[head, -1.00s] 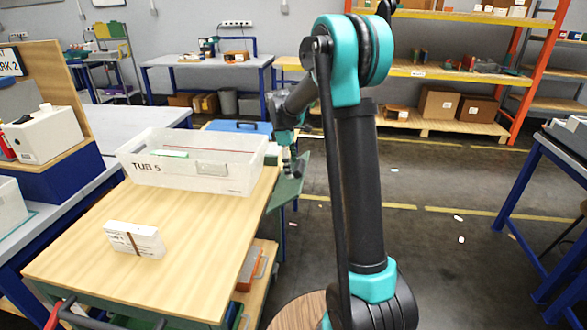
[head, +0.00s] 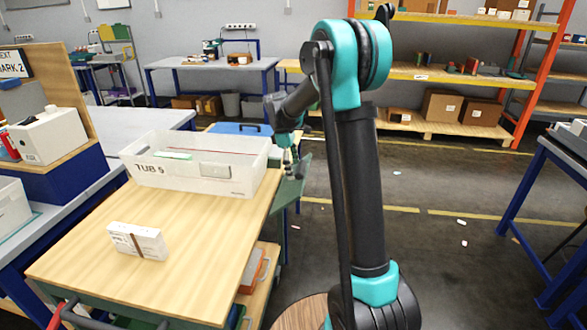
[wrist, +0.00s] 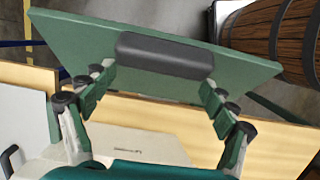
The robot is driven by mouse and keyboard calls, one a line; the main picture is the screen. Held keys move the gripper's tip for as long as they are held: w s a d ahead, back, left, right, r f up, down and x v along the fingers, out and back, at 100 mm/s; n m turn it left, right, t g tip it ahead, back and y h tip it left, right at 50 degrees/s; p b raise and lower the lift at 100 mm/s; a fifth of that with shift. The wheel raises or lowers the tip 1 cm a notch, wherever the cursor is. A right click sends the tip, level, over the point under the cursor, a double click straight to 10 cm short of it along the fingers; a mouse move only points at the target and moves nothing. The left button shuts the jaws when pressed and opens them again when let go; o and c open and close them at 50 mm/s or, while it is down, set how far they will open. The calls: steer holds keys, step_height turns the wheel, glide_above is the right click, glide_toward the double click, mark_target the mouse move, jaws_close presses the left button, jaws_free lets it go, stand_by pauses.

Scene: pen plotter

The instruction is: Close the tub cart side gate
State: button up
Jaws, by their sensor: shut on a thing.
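The cart (head: 110,275) has a light wood top and a green frame. Its green side gate (head: 293,190) hangs out at the right side of the top, apart from the top's edge and tilted outward. In the wrist view the gate (wrist: 250,72) is a green panel with a dark, rounded handle block (wrist: 165,54). My gripper (wrist: 157,88) has one finger at each end of this block and is shut on it. In the head view my gripper (head: 290,163) is small and partly hidden against the gate.
A clear tub (head: 235,180) marked TUB 5 stands on the cart top near the gate. A white box (head: 137,241) lies toward the front. A wooden barrel (wrist: 277,40) shows beyond the gate. Open floor (head: 430,245) lies to the right of my arm.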

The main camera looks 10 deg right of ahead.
steer(key=shift+a, duration=0.1)
stand_by(0.3)
steer(key=o, duration=1.5)
steer(key=shift+o, duration=0.2)
steer(key=shift+r, duration=0.1)
steer(key=v, duration=1.1)
steer(key=shift+r, duration=0.35)
steer(key=shift+a, duration=0.1)
